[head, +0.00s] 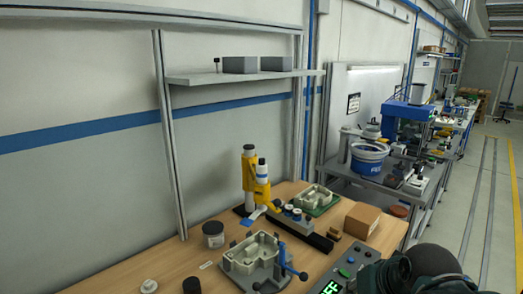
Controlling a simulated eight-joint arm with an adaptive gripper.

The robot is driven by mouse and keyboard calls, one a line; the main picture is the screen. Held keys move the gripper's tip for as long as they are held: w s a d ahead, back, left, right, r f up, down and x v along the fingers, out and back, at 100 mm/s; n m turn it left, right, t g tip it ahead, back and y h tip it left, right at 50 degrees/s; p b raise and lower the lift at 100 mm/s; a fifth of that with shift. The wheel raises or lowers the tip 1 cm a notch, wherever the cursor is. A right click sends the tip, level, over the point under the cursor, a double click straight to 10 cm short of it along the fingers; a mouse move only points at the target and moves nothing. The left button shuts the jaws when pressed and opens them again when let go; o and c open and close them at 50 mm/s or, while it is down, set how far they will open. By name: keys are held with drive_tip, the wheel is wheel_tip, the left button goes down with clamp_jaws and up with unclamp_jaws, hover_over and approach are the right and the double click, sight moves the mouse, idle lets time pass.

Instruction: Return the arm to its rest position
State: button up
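My gripper's fingers do not show in the head view. Dark rounded parts, which look like a piece of my own arm, fill the lower right corner and reach past the bottom edge. Whether my gripper is open or shut, or holds anything, is hidden. The wooden workbench (180,262) lies in front of me, with no gripper visible over it.
On the bench stand a yellow press (249,170), a pale fixture with clamps (250,257), a green-based housing (316,197), a cardboard box (362,220), a dark jar (213,234) and a control box (343,272). A shelf (240,76) hangs above; floor (490,200) is clear at right.

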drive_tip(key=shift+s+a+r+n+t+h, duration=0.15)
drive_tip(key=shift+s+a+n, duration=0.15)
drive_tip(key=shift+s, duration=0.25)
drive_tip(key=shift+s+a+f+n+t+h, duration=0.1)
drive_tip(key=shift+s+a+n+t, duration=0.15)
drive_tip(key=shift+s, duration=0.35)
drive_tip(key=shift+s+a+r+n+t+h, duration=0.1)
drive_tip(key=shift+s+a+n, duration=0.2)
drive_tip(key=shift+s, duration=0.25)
